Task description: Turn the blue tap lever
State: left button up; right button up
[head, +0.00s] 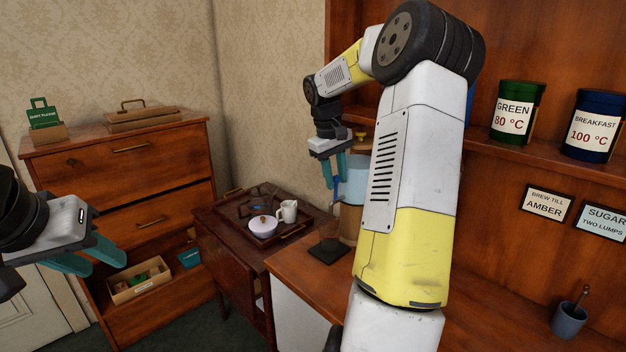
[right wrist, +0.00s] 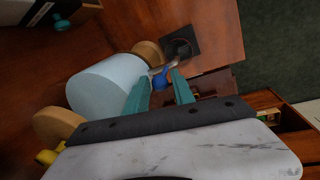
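The blue tap lever (head: 337,188) sits on the front of a pale blue urn (head: 371,178) with wooden bands, and it also shows in the right wrist view (right wrist: 161,82). My right gripper (head: 334,178) points down at the lever from above. In the right wrist view its teal fingers (right wrist: 160,84) are apart, with the blue lever in the gap between their tips. I cannot tell whether either finger touches it. My left gripper (head: 88,259) is far off at the left, with its fingers apart and empty. My right arm hides part of the urn.
A black square pad (head: 328,250) lies below the tap. A tray with a lidded pot (head: 262,226) and a white jug (head: 288,210) stands on a low cabinet to the left. Green (head: 516,113) and blue (head: 594,126) canisters stand on the shelf. A grey cup (head: 568,321) is at right.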

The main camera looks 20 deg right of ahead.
jog(key=shift+f, duration=0.45)
grip_shut()
dwell(1.1)
